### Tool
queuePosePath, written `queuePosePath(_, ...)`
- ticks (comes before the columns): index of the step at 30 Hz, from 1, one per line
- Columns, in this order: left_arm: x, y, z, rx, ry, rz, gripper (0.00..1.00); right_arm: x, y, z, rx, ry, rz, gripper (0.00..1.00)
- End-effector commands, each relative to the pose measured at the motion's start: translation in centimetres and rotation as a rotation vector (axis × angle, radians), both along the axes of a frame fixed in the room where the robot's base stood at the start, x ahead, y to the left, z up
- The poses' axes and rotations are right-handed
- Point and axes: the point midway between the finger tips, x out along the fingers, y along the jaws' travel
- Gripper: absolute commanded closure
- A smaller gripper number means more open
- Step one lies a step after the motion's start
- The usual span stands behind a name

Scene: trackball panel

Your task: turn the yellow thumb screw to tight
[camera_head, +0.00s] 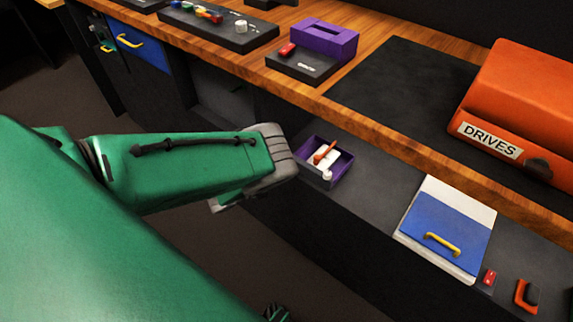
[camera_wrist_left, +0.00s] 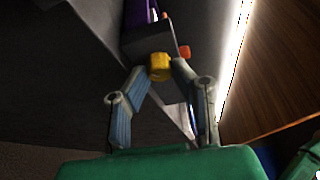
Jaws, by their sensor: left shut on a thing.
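The yellow thumb screw (camera_wrist_left: 160,65) shows in the left wrist view as a small yellow block in front of a dark box-like part (camera_wrist_left: 147,40). My left gripper (camera_wrist_left: 161,73) has its two fingers on either side of the screw and is shut on it. In the head view my green left arm reaches in from the left, and its grey end hides the fingers and the screw. I cannot tell how tight the screw is.
An orange-red knob (camera_wrist_left: 185,51) sits close to the right fingertip. In the head view a purple tray (camera_head: 325,165) with a white and red part lies beside my left arm's end. The wooden bench edge (camera_head: 385,148) runs above it. A blue panel (camera_head: 447,235) with a yellow handle lies right.

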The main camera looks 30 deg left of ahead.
Motion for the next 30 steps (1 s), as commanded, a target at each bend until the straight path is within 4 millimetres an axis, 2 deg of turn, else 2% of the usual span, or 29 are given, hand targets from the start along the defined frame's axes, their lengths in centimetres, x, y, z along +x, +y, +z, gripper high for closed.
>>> queuePosePath(1, -0.5, -0.2, -0.6, 0.000, 0.017, -0.002, 1.00, 0.0, 0.0, -0.1, 0.000, 0.000, 0.000, 0.19)
queuePosePath(3, -0.5, -0.2, -0.6, -0.001, 0.018, -0.002, 1.00, 0.0, 0.0, -0.1, 0.000, 0.000, 0.000, 0.19)
queuePosePath(4, -0.5, -0.2, -0.6, -0.001, 0.018, -0.002, 0.76, 0.0, 0.0, -0.1, 0.000, 0.000, 0.000, 0.19)
queuePosePath(5, -0.5, -0.2, -0.6, -0.001, 0.018, -0.002, 0.71, 0.0, 0.0, 0.0, 0.000, 0.000, 0.000, 0.19)
queuePosePath(20, -0.8, 0.2, -0.2, -0.001, 0.007, 0.000, 0.71, -0.2, 0.0, 0.0, 0.000, -0.002, 0.000, 0.19)
queuePosePath(23, -1.8, 0.8, -0.3, 0.000, 0.009, 0.001, 0.71, -0.2, 0.0, 0.0, 0.000, -0.002, 0.000, 0.19)
queuePosePath(30, -5.6, 2.5, -0.4, 0.003, 0.018, -0.002, 0.71, -0.2, 0.0, 0.1, 0.000, -0.002, 0.000, 0.19)
